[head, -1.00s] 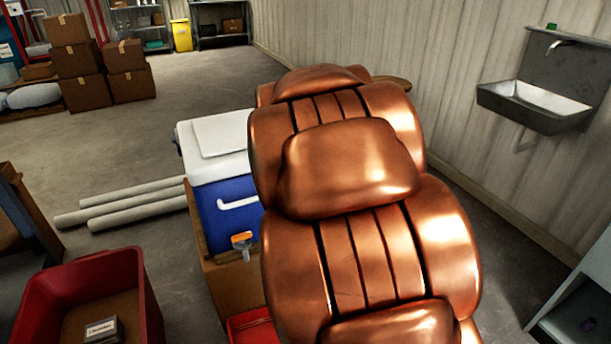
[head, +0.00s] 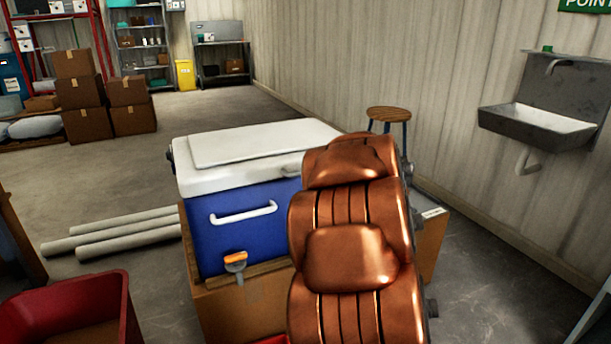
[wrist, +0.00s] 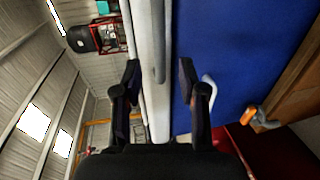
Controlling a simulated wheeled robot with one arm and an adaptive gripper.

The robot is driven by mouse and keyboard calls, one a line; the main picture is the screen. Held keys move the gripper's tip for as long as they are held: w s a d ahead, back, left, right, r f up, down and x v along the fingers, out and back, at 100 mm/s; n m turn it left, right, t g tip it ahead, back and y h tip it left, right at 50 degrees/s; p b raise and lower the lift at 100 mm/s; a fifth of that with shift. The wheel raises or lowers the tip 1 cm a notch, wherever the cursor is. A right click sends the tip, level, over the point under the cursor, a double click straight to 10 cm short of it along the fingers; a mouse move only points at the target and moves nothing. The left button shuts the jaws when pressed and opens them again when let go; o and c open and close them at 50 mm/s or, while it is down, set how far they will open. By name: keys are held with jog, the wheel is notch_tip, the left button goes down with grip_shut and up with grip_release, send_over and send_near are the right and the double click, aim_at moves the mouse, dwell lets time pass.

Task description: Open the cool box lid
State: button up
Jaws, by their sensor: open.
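The cool box has a blue body (head: 225,242) and a white lid (head: 185,178), which lies shut on it in the head view. A white side handle (head: 243,215) and an orange-handled tap (head: 236,262) show on its near side. In the wrist view, turned sideways, my gripper (wrist: 160,85) is open. One finger shows on each side of the white lid edge (wrist: 158,110), with the blue body (wrist: 240,50) to the right. Contact cannot be told. In the head view my copper-coloured arm hides my gripper and the box's right part.
The box stands on a brown wooden support (head: 225,310). A red bin (head: 100,310) is at the lower left, and pale pipes (head: 115,233) lie on the floor. A stool (head: 389,115) stands behind my arm, and a sink (head: 540,118) hangs on the right wall.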

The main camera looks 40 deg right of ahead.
jog(key=shift+b+x, duration=0.45)
jog(key=shift+x, duration=2.95)
jog(key=shift+c, duration=0.2)
grip_shut()
